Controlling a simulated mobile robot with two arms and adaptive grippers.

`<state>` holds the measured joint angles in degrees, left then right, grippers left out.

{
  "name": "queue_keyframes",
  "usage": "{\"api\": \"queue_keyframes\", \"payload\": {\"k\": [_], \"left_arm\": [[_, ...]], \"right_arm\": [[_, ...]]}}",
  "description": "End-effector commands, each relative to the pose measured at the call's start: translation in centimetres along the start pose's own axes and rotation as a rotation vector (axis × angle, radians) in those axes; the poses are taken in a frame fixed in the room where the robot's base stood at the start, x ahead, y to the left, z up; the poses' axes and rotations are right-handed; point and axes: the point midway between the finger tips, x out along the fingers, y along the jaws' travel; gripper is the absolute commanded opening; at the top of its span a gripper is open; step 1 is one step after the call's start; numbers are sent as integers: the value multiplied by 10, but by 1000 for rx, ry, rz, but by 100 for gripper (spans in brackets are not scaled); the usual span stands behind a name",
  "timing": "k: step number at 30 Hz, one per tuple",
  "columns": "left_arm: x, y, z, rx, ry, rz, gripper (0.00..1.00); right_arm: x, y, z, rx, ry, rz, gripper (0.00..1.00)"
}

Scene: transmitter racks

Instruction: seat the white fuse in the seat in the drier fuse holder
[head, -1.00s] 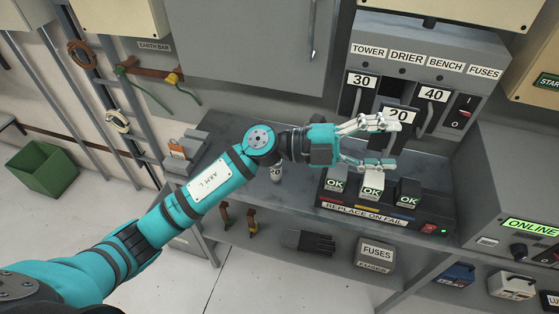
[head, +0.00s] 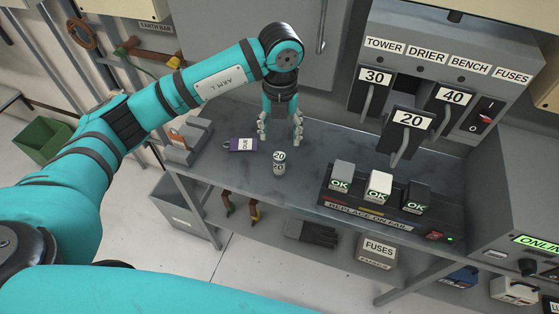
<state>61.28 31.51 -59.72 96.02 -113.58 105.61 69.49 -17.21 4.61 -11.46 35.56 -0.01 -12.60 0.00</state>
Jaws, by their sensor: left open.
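The white fuse (head: 379,186) stands upright between a grey and a black one on a dark tester, above a green OK label. The drier fuse holder, a grey handle marked 20 (head: 408,127), stands out from the panel below the DRIER label, with a dark opening (head: 374,108) behind it. Its seat cannot be made out. My left gripper (head: 281,140) points down, open and empty, its fingers apart above the bench, left of the tester. My right gripper is out of view.
Handles marked 30 (head: 374,78) and 40 (head: 453,97) flank the drier holder. A grey cabinet (head: 505,190) stands at right.

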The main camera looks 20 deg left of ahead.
Motion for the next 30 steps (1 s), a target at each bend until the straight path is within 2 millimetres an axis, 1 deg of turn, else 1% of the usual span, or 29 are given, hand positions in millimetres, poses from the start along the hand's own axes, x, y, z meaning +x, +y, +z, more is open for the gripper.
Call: {"api": "queue_keyframes", "payload": {"k": [1, 3, 6, 9, 14, 17, 21, 24, 27, 30], "left_arm": [[10, 1, -1, -2, 7, 2, 59], [25, 0, -2, 0, 6, 1, 59], [44, 0, -1, 0, 5, 1, 59], [58, 0, -1, 0, 4, 0, 59], [67, 0, 0, 2, 1, -2, 59], [76, 1, -1, 0, 5, -1, 59], [97, 2, -2, 1, 5, -1, 59], [111, 2, -1, 1, 3, -2, 59], [117, 2, 0, 2, 2, -2, 59], [118, 2, 0, 2, 1, -2, 59]], "right_arm": [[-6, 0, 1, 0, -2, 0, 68], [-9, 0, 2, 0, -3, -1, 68], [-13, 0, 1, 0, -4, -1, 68], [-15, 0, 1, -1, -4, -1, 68], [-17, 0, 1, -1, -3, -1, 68], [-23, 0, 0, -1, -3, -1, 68], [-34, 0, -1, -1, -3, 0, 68], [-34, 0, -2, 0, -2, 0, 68], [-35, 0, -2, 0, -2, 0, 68], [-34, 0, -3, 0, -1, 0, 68]]}}
